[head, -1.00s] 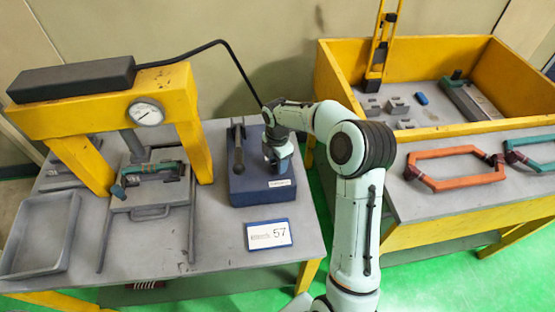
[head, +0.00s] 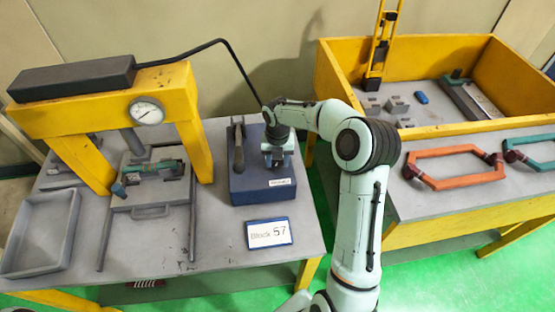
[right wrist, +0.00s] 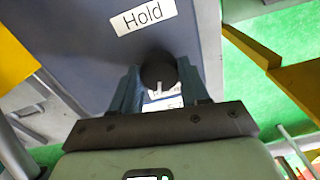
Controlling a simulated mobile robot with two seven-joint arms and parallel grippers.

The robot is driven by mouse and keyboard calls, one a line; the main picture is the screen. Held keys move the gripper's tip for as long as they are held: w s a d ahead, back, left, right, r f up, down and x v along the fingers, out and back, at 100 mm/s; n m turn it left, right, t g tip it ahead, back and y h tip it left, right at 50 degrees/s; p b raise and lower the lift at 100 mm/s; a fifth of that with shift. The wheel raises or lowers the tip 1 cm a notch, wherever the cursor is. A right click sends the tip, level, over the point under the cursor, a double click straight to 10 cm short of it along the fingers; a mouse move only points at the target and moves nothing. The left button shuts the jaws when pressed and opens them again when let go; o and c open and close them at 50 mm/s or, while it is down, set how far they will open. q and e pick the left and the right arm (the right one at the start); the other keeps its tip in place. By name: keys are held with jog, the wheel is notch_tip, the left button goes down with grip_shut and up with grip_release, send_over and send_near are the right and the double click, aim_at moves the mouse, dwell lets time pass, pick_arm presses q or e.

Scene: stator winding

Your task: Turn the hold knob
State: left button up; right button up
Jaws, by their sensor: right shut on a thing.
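The dark round hold knob (right wrist: 158,70) sits on the blue box (head: 238,190). A white pointer mark on the knob faces the lower edge of the right wrist view. A label reading "Hold" (right wrist: 143,16) is on the box above the knob in that view. My right gripper (head: 277,160) is over the right part of the box, pointing down. In the right wrist view its two blue-grey fingers (right wrist: 160,84) are shut on the knob from both sides. Another label beyond the knob is partly hidden. My left gripper is not in view.
A dark lever (head: 238,148) stands on the box left of my gripper. A sign (head: 269,233) reading "Block 57" lies in front. A yellow press (head: 190,110) with a gauge stands left. A yellow-walled bin (head: 450,60) and an orange frame (head: 455,168) are at right.

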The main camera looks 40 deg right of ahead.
aim_at(277, 162)
jog(key=shift+n, duration=2.3)
jog(key=o, duration=1.1)
jog(key=shift+c, duration=0.2)
notch_tip(277, 162, up, 13)
jog(key=shift+r, duration=0.2)
